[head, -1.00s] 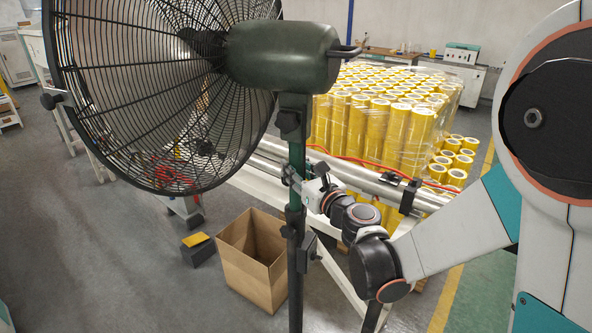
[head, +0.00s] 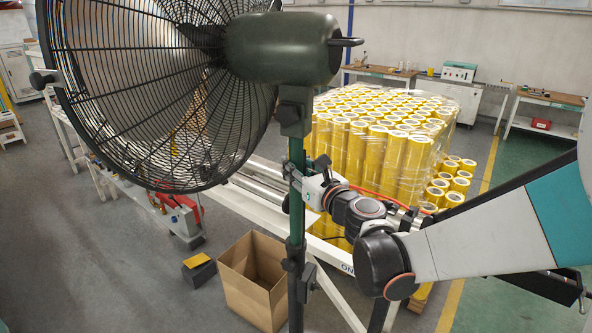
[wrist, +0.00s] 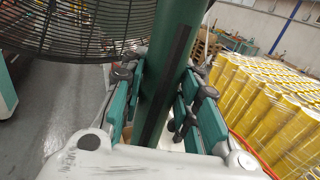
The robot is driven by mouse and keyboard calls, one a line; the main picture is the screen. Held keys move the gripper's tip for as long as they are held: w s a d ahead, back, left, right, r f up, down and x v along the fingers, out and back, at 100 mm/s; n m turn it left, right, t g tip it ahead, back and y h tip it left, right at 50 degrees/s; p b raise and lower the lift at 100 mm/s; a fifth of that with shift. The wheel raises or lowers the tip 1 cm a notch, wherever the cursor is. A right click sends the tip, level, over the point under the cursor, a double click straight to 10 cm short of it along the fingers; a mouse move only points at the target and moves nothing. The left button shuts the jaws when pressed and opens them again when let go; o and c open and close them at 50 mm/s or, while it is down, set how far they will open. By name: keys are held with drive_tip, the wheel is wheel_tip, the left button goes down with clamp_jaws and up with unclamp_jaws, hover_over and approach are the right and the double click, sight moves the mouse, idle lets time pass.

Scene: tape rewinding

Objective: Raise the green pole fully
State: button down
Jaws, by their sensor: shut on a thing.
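The green pole (head: 296,150) stands upright and carries the large dark green fan (head: 280,47) with its black round guard. It rises out of a black lower tube (head: 297,300) with a collar and knob (head: 309,272). My gripper (head: 300,187) is shut around the green pole between the fan head and the collar. In the wrist view the pole (wrist: 178,60) runs between the teal finger pads of my gripper (wrist: 163,105). The foot of the stand is out of view.
An open cardboard box (head: 250,285) stands behind the stand's lower part. Wrapped yellow rolls (head: 385,145) fill a pallet behind my arm. A white machine frame (head: 340,295) with metal rollers is close behind the pole.

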drive_tip(key=c, duration=1.2)
unclamp_jaws()
drive_tip(key=v, duration=1.2)
drive_tip(key=shift+f, duration=0.1)
